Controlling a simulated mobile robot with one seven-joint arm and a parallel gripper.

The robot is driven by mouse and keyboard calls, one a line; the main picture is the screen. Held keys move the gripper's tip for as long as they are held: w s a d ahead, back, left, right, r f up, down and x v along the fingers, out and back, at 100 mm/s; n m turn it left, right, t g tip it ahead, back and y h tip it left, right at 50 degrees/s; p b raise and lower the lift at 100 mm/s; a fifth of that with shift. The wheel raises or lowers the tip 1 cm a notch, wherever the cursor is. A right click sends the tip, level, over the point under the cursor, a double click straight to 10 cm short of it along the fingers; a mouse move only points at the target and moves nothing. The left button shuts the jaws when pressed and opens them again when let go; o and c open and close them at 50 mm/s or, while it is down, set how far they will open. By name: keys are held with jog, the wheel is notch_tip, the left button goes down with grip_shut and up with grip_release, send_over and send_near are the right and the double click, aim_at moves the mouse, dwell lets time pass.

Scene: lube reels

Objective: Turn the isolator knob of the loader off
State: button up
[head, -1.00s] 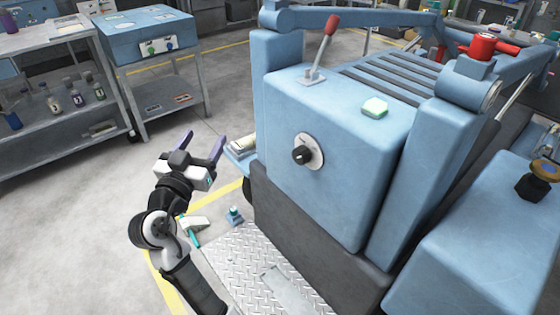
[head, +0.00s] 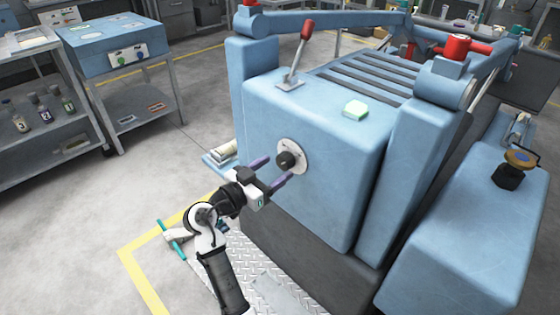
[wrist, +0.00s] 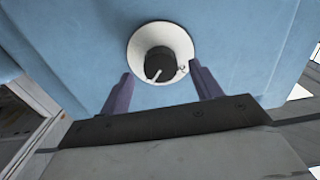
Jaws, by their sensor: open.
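The isolator knob (head: 286,160) is a black round knob on a pale round plate (head: 299,147), on the blue front face of the loader (head: 330,172). In the wrist view the knob (wrist: 160,62) is at upper centre, with a white pointer mark towards its lower left. My gripper (head: 275,170) is open and empty, its two purple fingers pointing at the panel just below the knob. In the wrist view the fingers (wrist: 162,88) stand left and right of the plate's lower part, apart from the knob; I cannot tell the exact gap.
A red-handled lever (head: 298,55) and a pale green block (head: 355,109) are on the loader's top. A teal-handled tool (head: 172,238) lies on the floor. A blue box (head: 108,42) stands on a cart at left.

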jog(key=shift+x, duration=1.5)
jog(key=c, duration=1)
